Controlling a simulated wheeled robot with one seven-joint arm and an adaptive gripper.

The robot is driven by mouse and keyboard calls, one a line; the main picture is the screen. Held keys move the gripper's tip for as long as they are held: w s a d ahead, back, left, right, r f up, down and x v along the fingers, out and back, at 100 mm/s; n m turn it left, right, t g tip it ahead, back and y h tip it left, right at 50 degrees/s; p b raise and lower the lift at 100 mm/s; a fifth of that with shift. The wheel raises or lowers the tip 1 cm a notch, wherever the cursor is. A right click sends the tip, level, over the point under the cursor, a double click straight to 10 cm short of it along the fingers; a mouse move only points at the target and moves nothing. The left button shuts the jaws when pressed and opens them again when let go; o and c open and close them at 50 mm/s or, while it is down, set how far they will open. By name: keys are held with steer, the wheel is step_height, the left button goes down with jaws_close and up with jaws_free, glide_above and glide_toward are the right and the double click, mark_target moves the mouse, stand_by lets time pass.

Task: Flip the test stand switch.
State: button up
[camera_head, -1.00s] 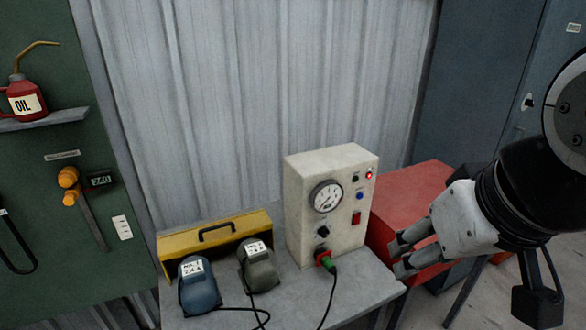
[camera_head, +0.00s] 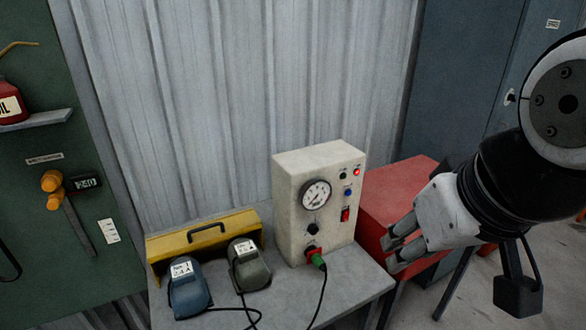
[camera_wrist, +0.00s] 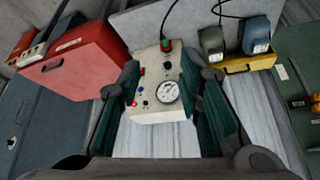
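The test stand is a cream box (camera_head: 300,238) standing upright on a grey table, with a round gauge on its front. Its red rocker switch (camera_head: 345,214) is on the right side of the front face, below a blue button. The switch also shows in the wrist view (camera_wrist: 142,71), where the box appears upside down between my fingers. My gripper (camera_head: 398,247) is to the right of the box in the head view, apart from the switch. In the wrist view my gripper (camera_wrist: 163,80) is open, with nothing between its green finger pads but a view of the box beyond.
A green plug (camera_head: 318,260) with a black cable is in the box's lower front. Two transformer-like units, blue (camera_head: 188,290) and grey-green (camera_head: 248,268), sit left, before a yellow case (camera_head: 205,240). A red cabinet (camera_head: 400,185) stands right, behind my gripper. Corrugated wall lies behind.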

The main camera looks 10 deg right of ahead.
steer(key=shift+w+a+f+m, duration=0.1)
steer(key=shift+w+f+m, duration=0.15)
steer(key=shift+w+m, duration=0.1)
steer(key=c, duration=0.4)
steer(key=w+f+m+y+b, duration=0.1)
steer(key=w+m, duration=0.1)
steer(key=w+a+f+m+y+b, duration=0.1)
steer(key=w+f+m, duration=0.1)
steer(key=w+m, duration=0.1)
steer(key=w+f+m+b, duration=0.1)
steer(key=w+m, duration=0.1)
steer(key=w, duration=0.1)
steer(key=shift+w+a+f+g+y, duration=0.15)
steer(key=shift+w+f+g+y, duration=0.1)
steer(key=shift+f+g+y, duration=0.15)
jaws_close()
steer(key=w+d+f+m+t+b, duration=0.1)
steer(key=w+d+f+m+b, duration=0.2)
steer(key=w+d+f+m, duration=0.4)
steer(key=w+d+f+m+t+b, duration=0.1)
steer(key=w+d+f+m+b, duration=0.2)
steer(key=w+d+f+m, duration=0.4)
steer(key=w+f+m, duration=0.4)
steer(key=w+m, duration=0.3)
steer(key=m, duration=0.3)
steer(key=shift+b, duration=0.35)
steer(key=shift+f, duration=0.15)
